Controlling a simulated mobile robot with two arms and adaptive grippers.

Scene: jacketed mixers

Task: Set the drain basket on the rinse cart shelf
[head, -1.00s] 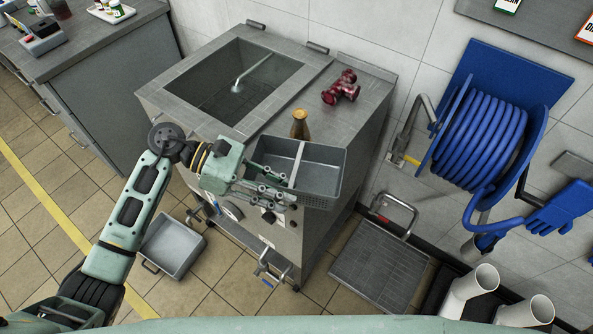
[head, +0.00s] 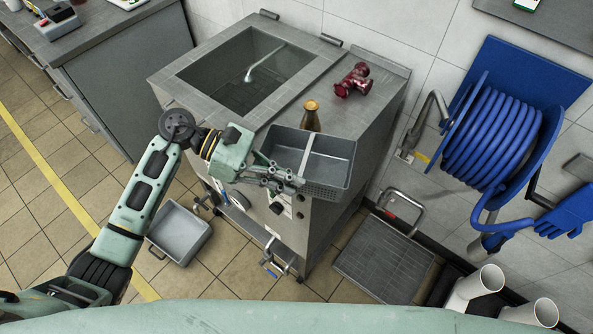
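The drain basket (head: 325,165) is a grey perforated rectangular bin with a light strap or handle across its middle. My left gripper (head: 285,180) reaches in from the left and its fingers are at the basket's near left side, with the basket held in the air in front of the mixer. The fingers look closed on the basket's edge, though the contact is partly hidden. My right gripper is out of view. I cannot make out a rinse cart shelf for certain; a low grey platform with a tall handle (head: 385,256) stands on the floor at the right.
The jacketed mixer (head: 185,75) with an open basin stands behind the basket. A red valve fitting (head: 353,80) and a brown bottle (head: 311,117) are on its top. A grey tray (head: 180,232) lies on the floor. A blue hose reel (head: 490,125) hangs at right.

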